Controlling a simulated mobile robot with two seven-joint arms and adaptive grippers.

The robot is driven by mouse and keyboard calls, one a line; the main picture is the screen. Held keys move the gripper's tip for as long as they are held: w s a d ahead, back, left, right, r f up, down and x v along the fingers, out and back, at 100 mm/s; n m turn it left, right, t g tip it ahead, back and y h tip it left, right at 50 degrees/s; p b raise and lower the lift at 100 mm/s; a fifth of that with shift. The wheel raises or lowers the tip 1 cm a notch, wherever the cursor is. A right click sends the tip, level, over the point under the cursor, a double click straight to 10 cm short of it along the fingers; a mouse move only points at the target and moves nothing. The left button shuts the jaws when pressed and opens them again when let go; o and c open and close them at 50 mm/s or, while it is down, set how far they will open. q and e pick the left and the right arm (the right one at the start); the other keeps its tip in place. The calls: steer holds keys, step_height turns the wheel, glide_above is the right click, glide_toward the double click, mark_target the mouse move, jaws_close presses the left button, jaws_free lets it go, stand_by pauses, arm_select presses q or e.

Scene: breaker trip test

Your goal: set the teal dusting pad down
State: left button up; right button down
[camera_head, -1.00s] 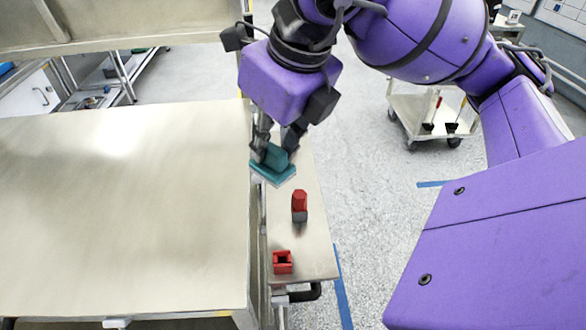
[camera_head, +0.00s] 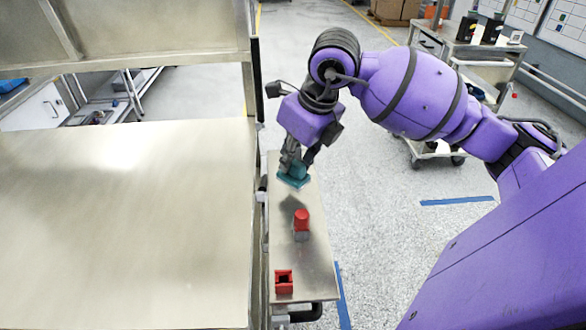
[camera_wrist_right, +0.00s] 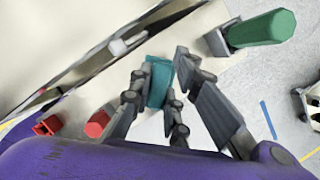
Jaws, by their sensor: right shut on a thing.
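The teal dusting pad (camera_head: 293,179) is held in my right gripper (camera_head: 294,168) over the far end of a narrow metal side shelf (camera_head: 318,265). In the right wrist view the pad (camera_wrist_right: 158,84) sits between the fingers of my right gripper (camera_wrist_right: 160,90). The pad looks a little above the shelf, but I cannot tell for sure whether it touches. The gripper hides part of the pad. My left gripper is not in view.
A red-topped piece on a grey base (camera_head: 302,223) and a red open box (camera_head: 284,281) stand on the nearer part of the shelf. A green-handled piece (camera_wrist_right: 262,28) shows in the wrist view. A large bare worktop (camera_head: 120,220) lies to the left.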

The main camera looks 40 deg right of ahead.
mark_target(293, 170)
steer(key=shift+w+d+f, duration=0.15)
steer(key=shift+d+f, duration=0.05)
steer(key=shift+f, duration=0.2)
step_height(293, 170, down, 3)
steer(key=shift+r, duration=0.2)
steer(key=shift+f, duration=0.25)
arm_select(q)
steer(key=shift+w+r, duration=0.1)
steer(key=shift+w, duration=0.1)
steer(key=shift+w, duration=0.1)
arm_select(e)
steer(key=shift+f, duration=0.2)
steer(key=c, duration=1.7)
jaws_free()
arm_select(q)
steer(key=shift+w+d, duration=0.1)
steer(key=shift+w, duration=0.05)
arm_select(e)
steer(key=shift+o, duration=0.2)
steer(key=shift+r, duration=0.1)
